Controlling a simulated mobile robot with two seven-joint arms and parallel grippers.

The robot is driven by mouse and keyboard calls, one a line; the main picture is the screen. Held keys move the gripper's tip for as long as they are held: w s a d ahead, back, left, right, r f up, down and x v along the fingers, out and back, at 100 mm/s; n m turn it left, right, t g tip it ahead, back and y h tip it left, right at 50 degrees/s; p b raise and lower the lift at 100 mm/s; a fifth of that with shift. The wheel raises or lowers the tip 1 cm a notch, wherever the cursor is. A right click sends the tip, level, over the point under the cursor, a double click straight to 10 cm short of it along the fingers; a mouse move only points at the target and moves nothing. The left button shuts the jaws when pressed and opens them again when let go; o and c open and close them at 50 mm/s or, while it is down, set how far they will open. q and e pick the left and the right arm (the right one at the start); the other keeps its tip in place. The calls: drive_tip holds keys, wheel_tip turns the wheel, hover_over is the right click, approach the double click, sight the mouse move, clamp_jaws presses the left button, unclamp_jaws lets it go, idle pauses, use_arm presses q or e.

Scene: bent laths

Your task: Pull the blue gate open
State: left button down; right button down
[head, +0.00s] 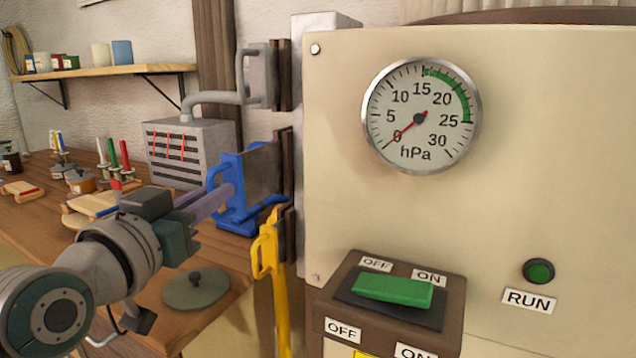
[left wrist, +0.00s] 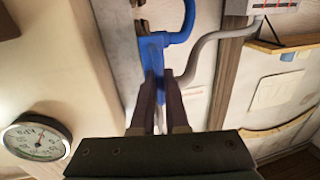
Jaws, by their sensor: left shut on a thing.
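The blue gate (head: 238,215) is mounted on the left side of the big beige cabinet, with a blue handle loop on its left and a dark plate behind. My left gripper (head: 228,192) reaches in from the left and its purple fingers are shut on the blue gate, at its handle side. In the left wrist view the fingers (left wrist: 160,90) close on either side of a blue part of the gate (left wrist: 153,52). The exact contact is partly hidden by the fingers. My right gripper is not in view.
A grey gate (head: 259,75) sits above the blue one and a yellow gate (head: 267,255) below. The beige cabinet (head: 530,130) carries a gauge (head: 420,116) reading near 0 and a switch box (head: 340,300). A grey vented box (head: 190,150) stands behind on the wooden bench.

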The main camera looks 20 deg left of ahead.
use_arm(q)
drive_tip(key=c, duration=0.9)
unclamp_jaws()
drive_tip(key=shift+w, duration=0.15)
drive_tip(key=s, duration=0.6)
drive_tip(key=s+d, duration=0.1)
drive_tip(key=s, duration=0.3)
drive_tip(key=shift+d, duration=0.1)
